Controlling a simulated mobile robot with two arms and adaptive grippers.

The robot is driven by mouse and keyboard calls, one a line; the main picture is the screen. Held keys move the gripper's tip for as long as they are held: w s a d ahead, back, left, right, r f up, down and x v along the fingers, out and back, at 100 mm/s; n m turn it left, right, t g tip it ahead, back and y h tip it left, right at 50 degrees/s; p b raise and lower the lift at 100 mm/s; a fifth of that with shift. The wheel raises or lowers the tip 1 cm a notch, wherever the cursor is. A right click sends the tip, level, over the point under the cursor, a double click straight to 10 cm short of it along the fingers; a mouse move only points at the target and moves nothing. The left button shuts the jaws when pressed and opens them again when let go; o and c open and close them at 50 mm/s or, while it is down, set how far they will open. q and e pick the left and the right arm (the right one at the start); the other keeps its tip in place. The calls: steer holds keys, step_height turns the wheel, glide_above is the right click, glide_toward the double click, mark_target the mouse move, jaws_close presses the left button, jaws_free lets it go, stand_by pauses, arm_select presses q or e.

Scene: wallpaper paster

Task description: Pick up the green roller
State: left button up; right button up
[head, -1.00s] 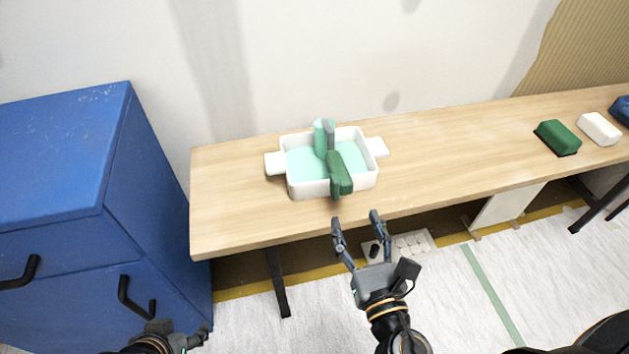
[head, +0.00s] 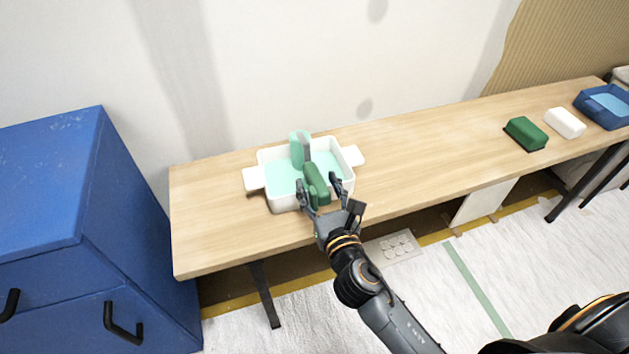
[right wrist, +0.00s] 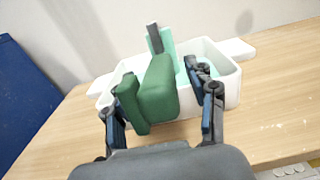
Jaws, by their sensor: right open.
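The green roller (head: 316,184) rests in a white tray (head: 285,203) of pale teal paste on the wooden table. Its green handle points toward me over the tray's near rim, and its teal-coated head stands at the back of the tray. My right gripper (head: 321,187) is open, with one finger on each side of the green handle. The right wrist view shows the handle (right wrist: 158,88) between the two fingers, with a gap on the right side; contact on the left is unclear. My left gripper is not in view.
A green block (head: 526,133), a white block (head: 565,122) and a blue tray (head: 604,106) stand at the table's right end. A blue cabinet (head: 60,190) stands left of the table (head: 420,150). The tabletop between tray and blocks is clear.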

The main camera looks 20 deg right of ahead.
steer(key=shift+w, duration=0.5)
jaws_close()
